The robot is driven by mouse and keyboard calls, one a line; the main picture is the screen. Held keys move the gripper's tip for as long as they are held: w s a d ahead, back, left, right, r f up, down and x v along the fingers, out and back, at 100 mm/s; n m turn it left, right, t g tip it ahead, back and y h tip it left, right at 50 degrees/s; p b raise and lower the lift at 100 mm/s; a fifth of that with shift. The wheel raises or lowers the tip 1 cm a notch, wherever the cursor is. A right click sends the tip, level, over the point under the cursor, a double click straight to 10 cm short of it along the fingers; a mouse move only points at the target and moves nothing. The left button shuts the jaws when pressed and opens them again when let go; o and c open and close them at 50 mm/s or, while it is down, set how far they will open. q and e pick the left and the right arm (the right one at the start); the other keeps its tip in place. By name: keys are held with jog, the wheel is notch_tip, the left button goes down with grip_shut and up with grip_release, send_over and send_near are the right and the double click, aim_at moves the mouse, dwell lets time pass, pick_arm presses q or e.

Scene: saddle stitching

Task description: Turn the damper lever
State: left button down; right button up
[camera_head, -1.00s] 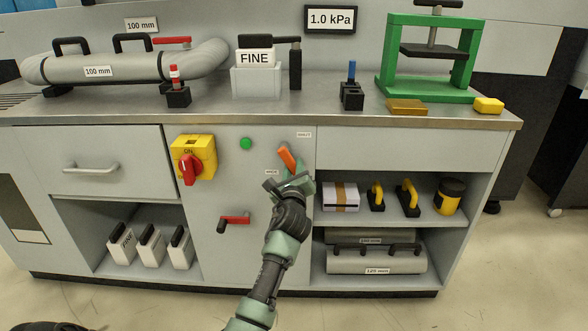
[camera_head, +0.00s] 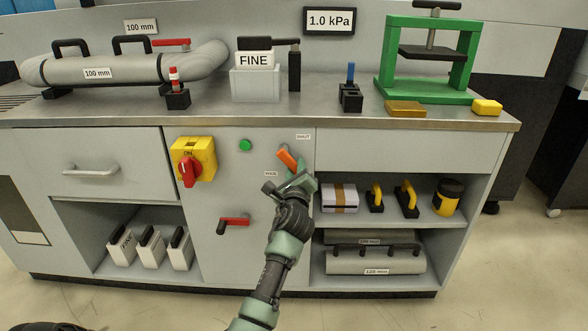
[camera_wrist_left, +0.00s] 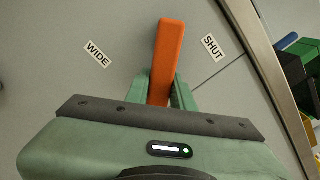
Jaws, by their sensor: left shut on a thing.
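The orange damper lever (camera_head: 287,159) is on the grey cabinet front, between a "SHUT" label (camera_head: 303,136) above and a "WIDE" label (camera_head: 271,173) to its lower left. Its free end points up and left. My left gripper (camera_head: 296,176) is shut on the lever's lower part. In the left wrist view the orange lever (camera_wrist_left: 167,60) stands out between the two green fingers (camera_wrist_left: 160,92), roughly midway between "WIDE" (camera_wrist_left: 97,54) and "SHUT" (camera_wrist_left: 214,47). The lever's lower end is hidden by the gripper. My right gripper is not in view.
A yellow switch box with a red knob (camera_head: 188,172) and a green button (camera_head: 245,145) are left of the lever. A red crank handle (camera_head: 234,221) is below. Open shelves (camera_head: 430,221) holding yellow-handled tools lie to the right. The worktop edge (camera_head: 350,119) runs above.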

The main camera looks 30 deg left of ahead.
pick_arm(q)
jog(key=shift+w+d+r+n+p, duration=0.25)
jog(key=shift+d+r+n, duration=0.1)
jog(key=shift+n, duration=0.65)
jog(key=shift+w+d+r+n+p, duration=0.1)
jog(key=shift+d+r+n+p, duration=0.15)
jog(key=shift+n, duration=0.75)
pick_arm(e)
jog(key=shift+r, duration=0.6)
pick_arm(q)
jog(key=c, duration=1.2)
grip_release()
jog(key=shift+r, duration=0.1)
jog(key=p+v, duration=0.1)
jog(key=v, duration=0.6)
jog(key=shift+s+d+p, duration=0.2)
jog(key=shift+s+p, duration=0.1)
jog(key=shift+s, duration=0.05)
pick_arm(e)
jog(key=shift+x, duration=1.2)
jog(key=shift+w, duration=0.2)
